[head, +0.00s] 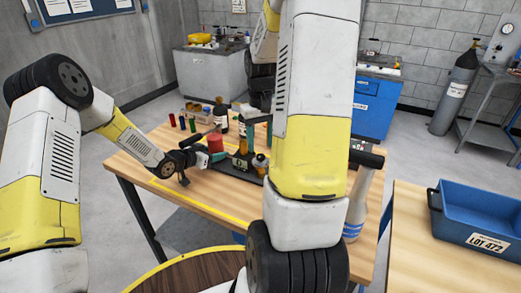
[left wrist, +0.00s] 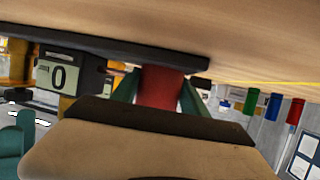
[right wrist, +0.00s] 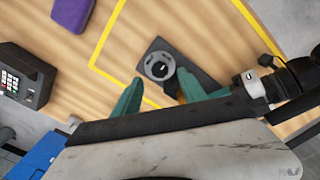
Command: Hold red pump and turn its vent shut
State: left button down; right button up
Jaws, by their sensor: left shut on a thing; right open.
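The red pump (head: 215,143) stands upright on the workbench in the head view. My left gripper (head: 196,156) reaches it from the left and is shut on it. In the left wrist view the red body (left wrist: 161,88) sits between the green fingers, against a dark base. In the right wrist view a round grey part with a dark centre (right wrist: 160,66) lies over a dark plate; I cannot tell for sure that it is the vent. My right gripper (right wrist: 160,76) is open, its green fingers apart on either side of that part in view. My right forearm hides most of this gripper in the head view.
A box with a "0" display (left wrist: 58,76) stands beside the pump. Bottles, including a brown one (head: 221,115), and small coloured vials (head: 182,123) stand behind. A keypad device (right wrist: 22,77) and a purple block (right wrist: 72,12) lie to the side. Yellow tape marks bare bench.

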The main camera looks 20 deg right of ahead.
aim_at(261, 155)
pick_arm(q)
jog(key=shift+s+f, duration=0.1)
jog(key=shift+f, duration=0.15)
pick_arm(e)
notch_tip(261, 155, up, 8)
jog(key=shift+r, duration=0.2)
pick_arm(q)
jog(key=c, duration=0.5)
grip_release()
jog(key=shift+r, duration=0.15)
